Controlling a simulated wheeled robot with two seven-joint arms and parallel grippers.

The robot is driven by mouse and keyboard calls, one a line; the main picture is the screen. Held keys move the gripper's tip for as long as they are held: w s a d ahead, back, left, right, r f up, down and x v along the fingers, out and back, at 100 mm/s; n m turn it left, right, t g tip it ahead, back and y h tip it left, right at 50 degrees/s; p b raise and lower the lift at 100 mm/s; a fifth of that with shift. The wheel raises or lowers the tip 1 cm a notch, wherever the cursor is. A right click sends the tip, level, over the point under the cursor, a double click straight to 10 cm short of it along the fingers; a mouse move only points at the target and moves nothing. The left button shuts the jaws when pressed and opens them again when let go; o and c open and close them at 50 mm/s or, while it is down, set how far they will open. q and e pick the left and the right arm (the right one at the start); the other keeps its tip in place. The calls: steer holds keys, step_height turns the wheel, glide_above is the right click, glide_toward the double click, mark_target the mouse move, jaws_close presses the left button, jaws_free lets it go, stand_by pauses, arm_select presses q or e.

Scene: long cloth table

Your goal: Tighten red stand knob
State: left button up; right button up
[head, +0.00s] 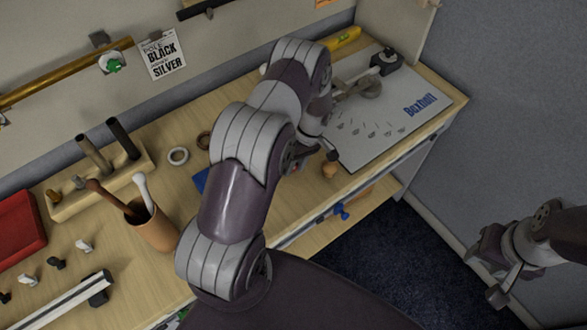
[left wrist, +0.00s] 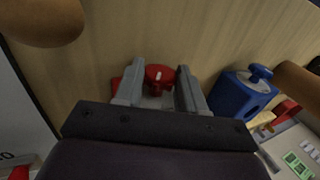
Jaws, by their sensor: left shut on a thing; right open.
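The red stand knob (left wrist: 159,74) shows in the left wrist view between the two grey fingers of my left gripper (left wrist: 160,85). A red part behind it, low on the left, is mostly covered by the finger. The fingers are shut on the knob. In the head view my left arm hides most of the stand, and only a small red patch (head: 294,167) shows beside the left gripper (head: 303,159). My right gripper (head: 484,276) is open and empty, away from the table at the right, above the dark floor.
A blue stand with a blue knob (left wrist: 242,92) is close right of my left gripper, with a brown rounded piece beside it. A wooden knob (head: 330,169) and the white board (head: 385,135) lie near the table's front right. A brown cup (head: 152,230) stands left.

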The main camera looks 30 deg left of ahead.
arm_select(q)
steer(key=shift+f+g+b, duration=0.1)
steer(key=shift+g+b, duration=0.2)
steer(key=shift+b, duration=0.05)
steer(key=o, duration=1.1)
steer(key=shift+c, duration=0.2)
steer(key=shift+d, duration=0.1)
